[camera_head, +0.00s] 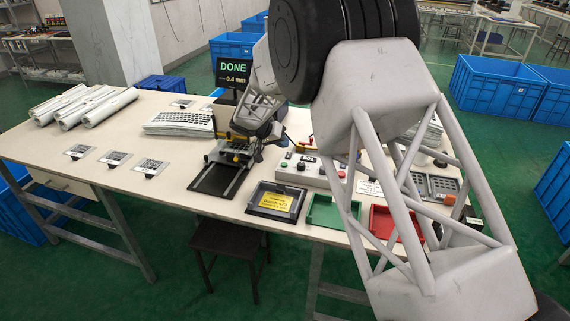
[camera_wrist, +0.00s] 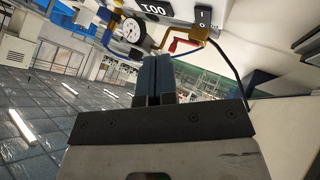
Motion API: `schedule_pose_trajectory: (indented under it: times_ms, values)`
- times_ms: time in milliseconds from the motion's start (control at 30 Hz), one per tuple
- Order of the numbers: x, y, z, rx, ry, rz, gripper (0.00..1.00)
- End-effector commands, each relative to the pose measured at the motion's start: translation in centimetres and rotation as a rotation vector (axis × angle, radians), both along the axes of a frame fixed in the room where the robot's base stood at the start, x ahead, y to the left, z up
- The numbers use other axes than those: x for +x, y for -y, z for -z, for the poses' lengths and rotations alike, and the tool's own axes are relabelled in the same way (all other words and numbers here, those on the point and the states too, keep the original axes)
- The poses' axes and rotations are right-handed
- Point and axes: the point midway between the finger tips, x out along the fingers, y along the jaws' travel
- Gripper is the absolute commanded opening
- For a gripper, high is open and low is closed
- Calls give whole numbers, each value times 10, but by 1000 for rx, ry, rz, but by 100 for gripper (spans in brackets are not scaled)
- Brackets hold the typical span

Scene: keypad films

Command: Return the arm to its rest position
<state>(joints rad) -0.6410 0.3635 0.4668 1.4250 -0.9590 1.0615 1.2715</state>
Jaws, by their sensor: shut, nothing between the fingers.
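My gripper (camera_wrist: 153,62) is shut and empty in the wrist view, its two blue-grey fingers pressed together. A round dial gauge (camera_wrist: 132,30) and a red part (camera_wrist: 183,45) lie beyond the fingertips there; I see no contact. In the head view my large arm links cover the right half of the table. My wrist hangs over the press-like fixture (camera_head: 232,152) at the middle of the table, and my fingertips are hard to make out there. A black screen (camera_head: 233,72) behind it reads DONE and 0.4 mm.
On the table (camera_head: 130,185) are white rolls (camera_head: 83,107), a stack of keypads (camera_head: 180,122), printed cards (camera_head: 115,158), a black tray with a yellow label (camera_head: 276,201), a green tray (camera_head: 325,212), a red tray (camera_head: 393,227) and a control box (camera_head: 312,172).

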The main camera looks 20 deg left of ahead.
Motion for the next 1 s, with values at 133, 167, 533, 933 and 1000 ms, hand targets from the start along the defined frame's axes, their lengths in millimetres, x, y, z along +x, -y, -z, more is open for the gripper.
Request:
schedule_pose_trajectory:
  times_ms: [133,167,533,933,1000]
  values:
    - [-1,3,-2,1,-3,2,0]
    - [-1,5,-4,2,-4,3,0]
    - [-20,73,-53,30,-74,28,0]
    - [-78,186,-125,102,-191,50,0]
    - [-90,205,-136,117,-209,54,0]
